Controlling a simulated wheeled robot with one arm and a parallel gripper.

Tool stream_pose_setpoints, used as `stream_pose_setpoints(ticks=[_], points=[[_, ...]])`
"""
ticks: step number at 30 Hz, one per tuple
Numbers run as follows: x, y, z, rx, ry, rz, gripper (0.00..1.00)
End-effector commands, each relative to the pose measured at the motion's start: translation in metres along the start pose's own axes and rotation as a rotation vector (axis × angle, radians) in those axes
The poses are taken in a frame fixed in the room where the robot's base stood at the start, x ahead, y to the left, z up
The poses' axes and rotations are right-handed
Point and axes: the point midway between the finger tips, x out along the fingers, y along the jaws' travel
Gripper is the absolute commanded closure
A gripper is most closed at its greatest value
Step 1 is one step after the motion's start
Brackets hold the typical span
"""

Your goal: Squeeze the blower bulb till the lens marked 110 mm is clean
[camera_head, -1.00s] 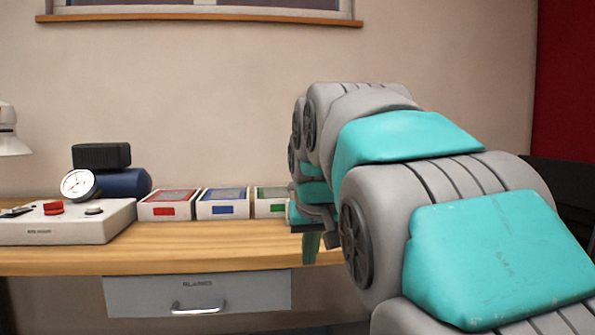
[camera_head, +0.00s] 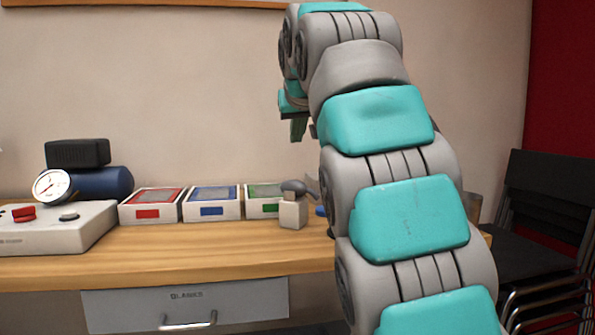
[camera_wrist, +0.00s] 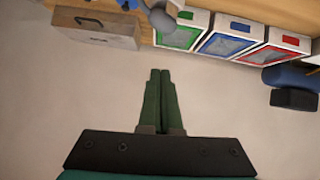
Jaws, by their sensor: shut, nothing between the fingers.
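My gripper (camera_head: 299,130) is raised above the bench, left of my arm, with its dark green fingers pointing down. In the wrist view the two fingers (camera_wrist: 160,78) lie together, shut and empty. A grey rounded thing (camera_head: 293,187), possibly the blower bulb, sits on a small pale block (camera_head: 293,213) below my gripper and apart from it. A grey rounded form also shows at the top of the wrist view (camera_wrist: 162,19). I cannot make out a lens marked 110 mm; my arm hides part of the bench.
Red (camera_head: 152,205), blue (camera_head: 212,203) and green (camera_head: 263,201) labelled boxes stand in a row on the wooden bench (camera_head: 200,245). A control box (camera_head: 60,230), a gauge (camera_head: 51,187) and a blue cylinder (camera_head: 105,182) are at left. Dark chairs (camera_head: 545,205) stand at right.

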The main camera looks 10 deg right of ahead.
Motion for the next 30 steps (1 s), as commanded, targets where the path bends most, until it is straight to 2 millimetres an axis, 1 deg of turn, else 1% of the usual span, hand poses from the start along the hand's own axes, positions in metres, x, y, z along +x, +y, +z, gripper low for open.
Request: stream_pose_setpoints(ticks=[10,14,17,20,30], points=[[0.0,0.0,0.0,0.0,0.001,0.0,1.0],[0.007,0.0,0.0,0.0,-0.001,0.0,1.0],[0.021,0.0,0.0,0.001,-0.002,0.0,1.0],[0.039,0.0,0.001,0.001,-0.004,-0.001,1.0],[0.105,0.0,0.001,0.0,-0.002,0.0,1.0]])
